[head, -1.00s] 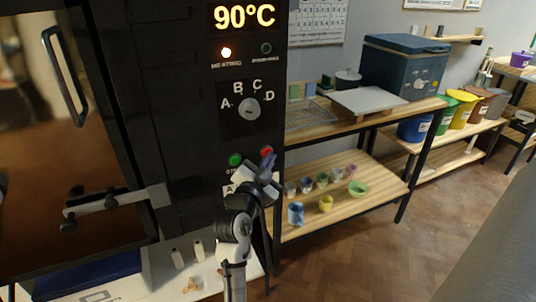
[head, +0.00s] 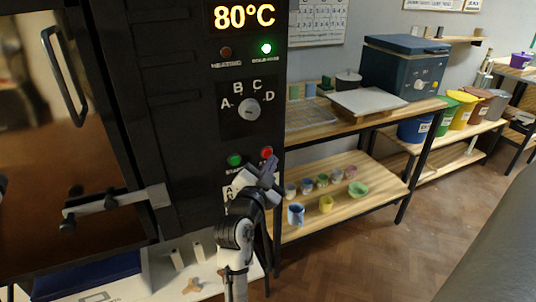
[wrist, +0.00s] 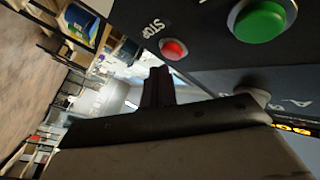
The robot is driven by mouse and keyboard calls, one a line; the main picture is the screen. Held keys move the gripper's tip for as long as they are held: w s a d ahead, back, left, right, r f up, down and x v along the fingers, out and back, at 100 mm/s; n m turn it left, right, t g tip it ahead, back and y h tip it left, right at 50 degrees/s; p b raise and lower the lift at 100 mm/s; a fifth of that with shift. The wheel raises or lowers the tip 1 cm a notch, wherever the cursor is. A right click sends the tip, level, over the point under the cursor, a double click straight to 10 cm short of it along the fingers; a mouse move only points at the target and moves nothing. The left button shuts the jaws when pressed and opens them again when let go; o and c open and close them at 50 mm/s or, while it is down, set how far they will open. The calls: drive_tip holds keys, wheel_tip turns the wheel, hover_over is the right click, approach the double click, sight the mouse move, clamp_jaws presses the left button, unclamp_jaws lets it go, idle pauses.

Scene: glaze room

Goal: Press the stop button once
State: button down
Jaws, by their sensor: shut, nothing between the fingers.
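The red stop button (head: 267,152) is on the lower right of the kiln's black control panel, just right of the green start button (head: 235,160). In the wrist view the stop button (wrist: 174,49) shows beside its STOP label, and the green button (wrist: 260,24) is larger and nearer. My gripper (head: 270,168) is shut and empty, just below the red button in the head view. In the wrist view the shut fingertips (wrist: 158,72) lie close below the red button, with a gap in the picture; the button looks uncovered.
The panel has a display (head: 244,16) reading 80°C, a lit green lamp (head: 266,48), a dark heating lamp (head: 225,52) and a dial (head: 248,110). A wooden shelf (head: 330,222) with small pots stands to the right. The floor (head: 400,260) in front of it is clear.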

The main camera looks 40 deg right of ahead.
drive_tip(key=shift+s+a, duration=0.2)
drive_tip(key=shift+s, duration=0.6)
drive_tip(key=shift+s+a, duration=0.2)
drive_tip(key=shift+s, duration=0.65)
drive_tip(key=shift+s+a, duration=0.2)
drive_tip(key=shift+s, duration=0.6)
drive_tip(key=shift+w, duration=0.1)
